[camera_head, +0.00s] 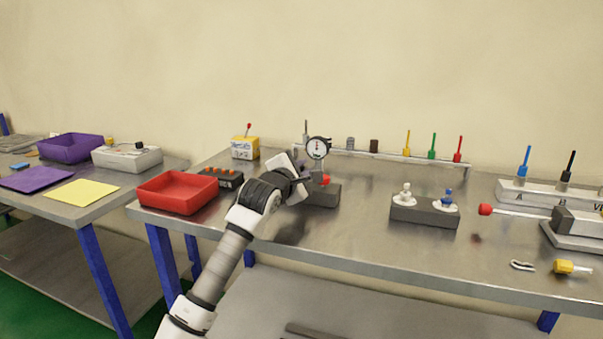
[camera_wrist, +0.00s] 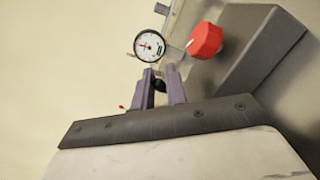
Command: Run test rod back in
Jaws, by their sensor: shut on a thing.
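A thin rod with a red ball end (camera_head: 485,210) sticks out to the left from a grey block (camera_head: 575,222) at the right of the bench. My gripper (camera_head: 303,172) is far to its left, at a dark grey unit (camera_head: 322,196) with a round dial gauge (camera_head: 318,148) and a red knob (camera_head: 326,180). In the wrist view, my gripper (camera_wrist: 162,82) is shut on a small dark piece (camera_wrist: 159,86) just below the gauge (camera_wrist: 149,46). The red knob (camera_wrist: 204,41) is beside the fingers, apart from them. The piece's full shape is hidden by the fingers.
A red tray (camera_head: 178,194) and a black holder (camera_head: 222,178) lie left of my arm. A block with white and blue fittings (camera_head: 424,215) stands between gauge and rod. A rail (camera_head: 385,157) with coloured tools runs behind. A yellow-ended piece (camera_head: 570,267) lies at front right.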

